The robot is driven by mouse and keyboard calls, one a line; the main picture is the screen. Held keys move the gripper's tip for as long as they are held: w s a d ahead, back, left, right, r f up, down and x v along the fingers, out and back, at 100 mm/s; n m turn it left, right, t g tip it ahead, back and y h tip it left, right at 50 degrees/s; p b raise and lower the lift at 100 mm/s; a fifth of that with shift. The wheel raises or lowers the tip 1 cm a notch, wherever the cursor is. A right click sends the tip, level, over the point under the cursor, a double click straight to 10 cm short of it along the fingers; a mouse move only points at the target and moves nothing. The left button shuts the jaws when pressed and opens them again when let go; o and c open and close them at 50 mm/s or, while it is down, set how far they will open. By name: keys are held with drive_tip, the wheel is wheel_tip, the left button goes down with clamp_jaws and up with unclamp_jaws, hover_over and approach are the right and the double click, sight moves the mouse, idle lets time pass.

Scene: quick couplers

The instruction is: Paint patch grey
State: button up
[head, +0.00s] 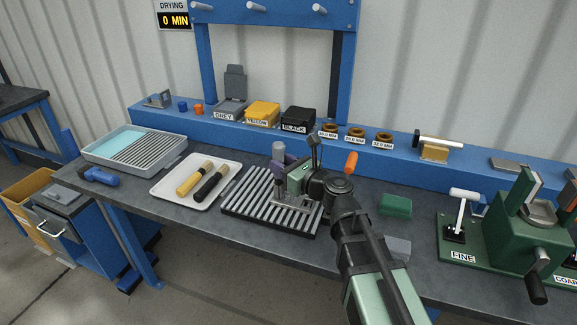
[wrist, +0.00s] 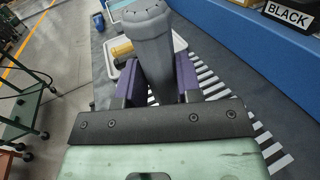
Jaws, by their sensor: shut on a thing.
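My gripper (head: 284,170) is above the slatted rack (head: 240,204), its purple fingers shut on a grey-handled tool. The grey handle (head: 278,150) stands nearly upright between the fingers; it also shows in the wrist view (wrist: 152,45). The tool's lower end is hidden in the wrist view. A flat grey piece (head: 292,201) shows on the slats below the gripper; I cannot tell whether the tool touches it. The pot labelled GREY (head: 230,106) stands on the blue ledge with its lid raised. No patch is clearly identifiable.
A white tray (head: 163,191) holds a yellow-handled tool (head: 194,178) and a black-handled one (head: 212,183). Closed yellow (head: 262,112) and black (head: 298,117) pots stand beside the grey pot. A blue-lined tray (head: 125,144) is at left. A green press (head: 520,245) is at right. The drying sign (head: 173,18) reads 0 MIN.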

drive_tip(key=shift+a, duration=0.15)
drive_tip(key=shift+w, duration=0.25)
drive_tip(key=shift+r, duration=0.1)
drive_tip(key=shift+s+d, duration=0.3)
drive_tip(key=shift+d, duration=0.3)
drive_tip(key=shift+s+d, duration=0.25)
drive_tip(key=shift+d, duration=0.35)
drive_tip(key=shift+w+a, duration=0.3)
drive_tip(key=shift+a, duration=0.25)
drive_tip(key=shift+w+a, duration=0.25)
drive_tip(key=shift+a, duration=0.3)
